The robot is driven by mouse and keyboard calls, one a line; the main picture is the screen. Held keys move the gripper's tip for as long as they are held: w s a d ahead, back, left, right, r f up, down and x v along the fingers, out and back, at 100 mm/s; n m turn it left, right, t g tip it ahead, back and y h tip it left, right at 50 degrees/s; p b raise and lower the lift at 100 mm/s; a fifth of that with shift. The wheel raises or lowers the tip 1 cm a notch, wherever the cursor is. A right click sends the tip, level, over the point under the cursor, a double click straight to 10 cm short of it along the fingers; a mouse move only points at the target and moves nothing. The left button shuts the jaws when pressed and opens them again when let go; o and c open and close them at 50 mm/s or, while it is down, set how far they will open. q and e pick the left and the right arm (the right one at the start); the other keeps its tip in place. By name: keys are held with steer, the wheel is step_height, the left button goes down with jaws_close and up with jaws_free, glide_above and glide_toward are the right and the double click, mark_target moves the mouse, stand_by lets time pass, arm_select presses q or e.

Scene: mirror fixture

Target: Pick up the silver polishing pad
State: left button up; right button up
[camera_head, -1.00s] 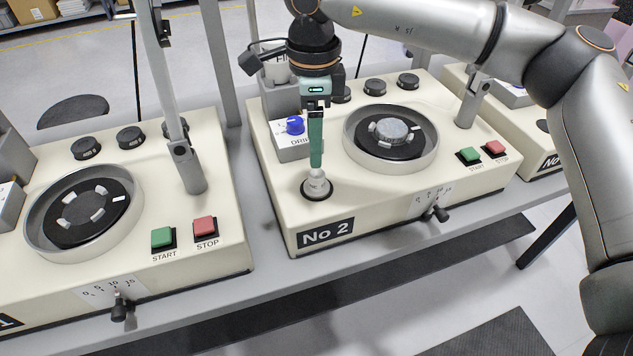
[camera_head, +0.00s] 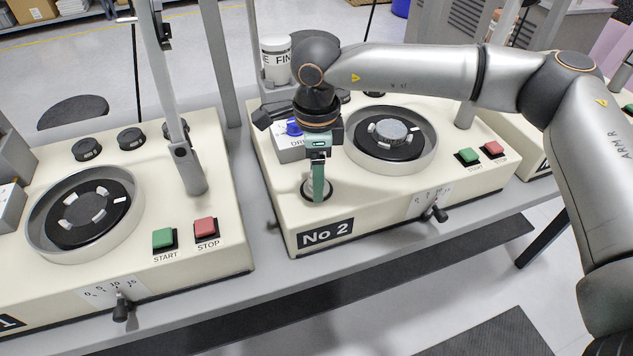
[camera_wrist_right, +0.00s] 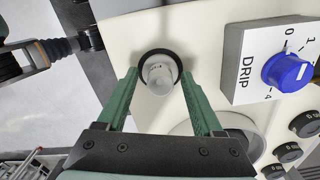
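A small silver-grey knob-like piece stands in a black ring at the front left of the No 2 machine. In the head view it is mostly hidden behind my right gripper (camera_head: 318,199). The silver piece (camera_wrist_right: 160,77) shows clearly in the right wrist view. My right gripper's two green fingers (camera_wrist_right: 160,74) are open, with their tips on either side of the piece and gaps visible. A round grey speckled disc (camera_head: 391,131) sits on a black plate in the No 2 bowl. I cannot tell for sure which is the polishing pad. My left gripper is not in view.
The DRIP box with a blue knob (camera_wrist_right: 288,72) stands close to my right gripper. The No 2 bowl rim (camera_head: 433,150) is to its right. Green START (camera_head: 467,156) and red STOP (camera_head: 493,149) buttons lie farther right. The No 1 machine's bowl (camera_head: 36,246) is empty of any disc.

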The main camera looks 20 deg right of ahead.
jaws_close()
stand_by(0.3)
steer(key=shift+r, duration=0.15)
